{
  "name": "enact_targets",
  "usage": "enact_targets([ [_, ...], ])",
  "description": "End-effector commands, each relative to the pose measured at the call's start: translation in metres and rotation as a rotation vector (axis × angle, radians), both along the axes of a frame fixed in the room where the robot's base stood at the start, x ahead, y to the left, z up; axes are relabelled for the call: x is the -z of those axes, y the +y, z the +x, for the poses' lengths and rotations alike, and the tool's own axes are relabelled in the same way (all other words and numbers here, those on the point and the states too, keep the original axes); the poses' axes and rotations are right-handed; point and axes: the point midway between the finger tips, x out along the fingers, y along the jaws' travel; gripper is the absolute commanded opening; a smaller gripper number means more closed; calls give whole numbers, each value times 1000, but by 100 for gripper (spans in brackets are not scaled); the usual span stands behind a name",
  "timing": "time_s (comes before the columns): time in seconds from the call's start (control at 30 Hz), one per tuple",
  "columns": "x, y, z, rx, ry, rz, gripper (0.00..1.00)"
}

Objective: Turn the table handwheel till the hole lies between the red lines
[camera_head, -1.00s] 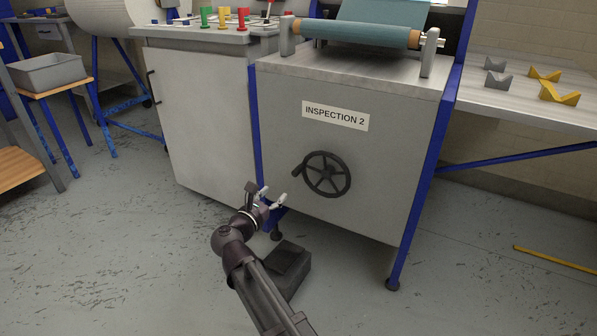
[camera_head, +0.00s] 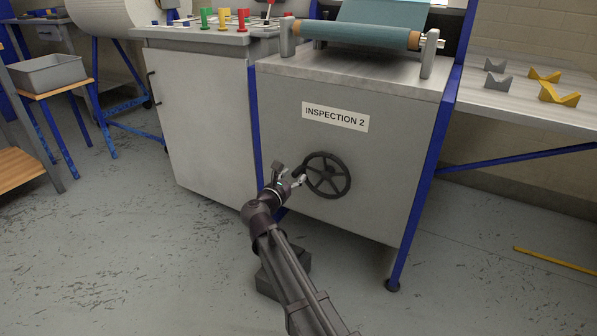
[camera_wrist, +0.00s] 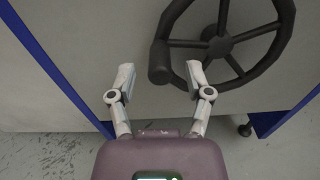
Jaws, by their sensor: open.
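The dark handwheel (camera_head: 327,189) is on the grey front of the machine, below the "INSPECTION 2" label. It also shows at the top of the wrist view (camera_wrist: 272,63), partly cut off. Its handle knob (camera_wrist: 160,62) sticks out at the wheel's left side. My gripper (camera_head: 291,175) is at the left of the wheel. In the wrist view my gripper (camera_wrist: 159,76) is open, with its two fingertips apart and the knob showing between them, nearer the right fingertip. I cannot tell if they touch it. I can make out no hole or red lines.
A teal fabric roll (camera_head: 355,34) lies on top of the inspection machine. Blue legs (camera_head: 423,190) frame its front. A grey cabinet (camera_head: 205,125) stands on the left, and a side table (camera_head: 520,110) with grey and yellow blocks on the right. The floor in front is mostly clear.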

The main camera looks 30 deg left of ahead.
Motion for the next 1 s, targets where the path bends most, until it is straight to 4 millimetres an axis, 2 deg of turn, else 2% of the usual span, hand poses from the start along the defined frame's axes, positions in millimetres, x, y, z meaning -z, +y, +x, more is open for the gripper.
enact_targets([
  [0.1,0,3,15,0,0,0,65],
  [0.23,0,3,26,0,0,0,65],
  [0.67,0,2,31,-1,0,0,65],
  [0.7,0,2,31,-1,0,0,62],
  [0.9,0,2,31,-1,0,0,3],
  [1.0,0,3,31,-1,0,0,0],
])
